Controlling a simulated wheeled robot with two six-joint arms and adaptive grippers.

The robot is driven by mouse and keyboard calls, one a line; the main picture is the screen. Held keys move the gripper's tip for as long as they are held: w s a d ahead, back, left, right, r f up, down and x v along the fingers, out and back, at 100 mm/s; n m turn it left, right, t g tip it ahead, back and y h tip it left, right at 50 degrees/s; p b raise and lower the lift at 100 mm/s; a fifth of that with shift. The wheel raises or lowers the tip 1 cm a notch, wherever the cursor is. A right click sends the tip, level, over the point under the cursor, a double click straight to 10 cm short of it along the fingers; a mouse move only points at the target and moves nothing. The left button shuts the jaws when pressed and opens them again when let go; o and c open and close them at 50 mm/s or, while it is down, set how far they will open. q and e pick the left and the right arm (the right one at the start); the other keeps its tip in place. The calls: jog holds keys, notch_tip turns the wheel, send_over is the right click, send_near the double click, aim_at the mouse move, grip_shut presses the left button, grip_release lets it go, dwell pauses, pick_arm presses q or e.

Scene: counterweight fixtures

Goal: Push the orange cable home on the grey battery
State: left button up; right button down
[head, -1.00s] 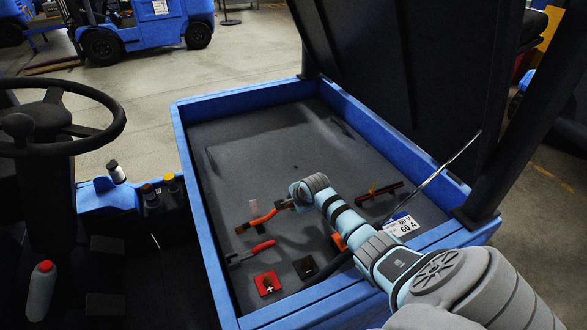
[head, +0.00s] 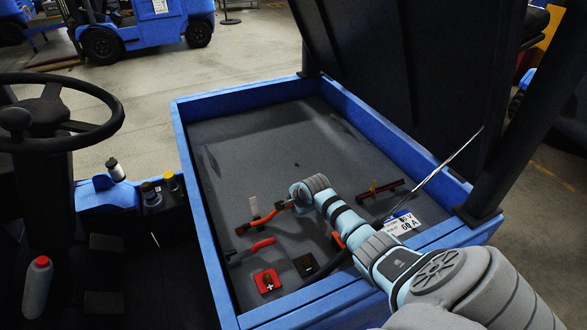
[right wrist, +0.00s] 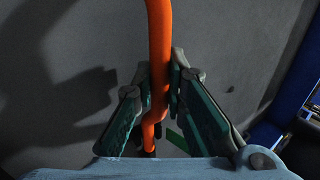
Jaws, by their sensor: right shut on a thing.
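The grey battery (head: 255,150) is the flat dark grey top inside the blue compartment. My right gripper (head: 286,205) is shut on the orange cable. In the right wrist view the cable (right wrist: 158,40) passes between the fingers of my right gripper (right wrist: 160,85). Another orange piece (head: 338,240) shows partly behind my arm. Whether the cable's end is seated cannot be told. My left gripper is not in view.
A red-covered lead (head: 257,247), a red block with a plus sign (head: 267,281) and a black block (head: 306,265) sit near the front. A dark red bar (head: 380,190) lies to the right. The blue rim (head: 186,160) and raised black lid (head: 410,70) bound the space.

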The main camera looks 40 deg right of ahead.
jog(key=shift+f, duration=0.2)
jog(key=c, duration=1.6)
grip_release()
jog(key=shift+r, duration=0.1)
jog(key=shift+o, duration=0.2)
jog(key=v, duration=1.2)
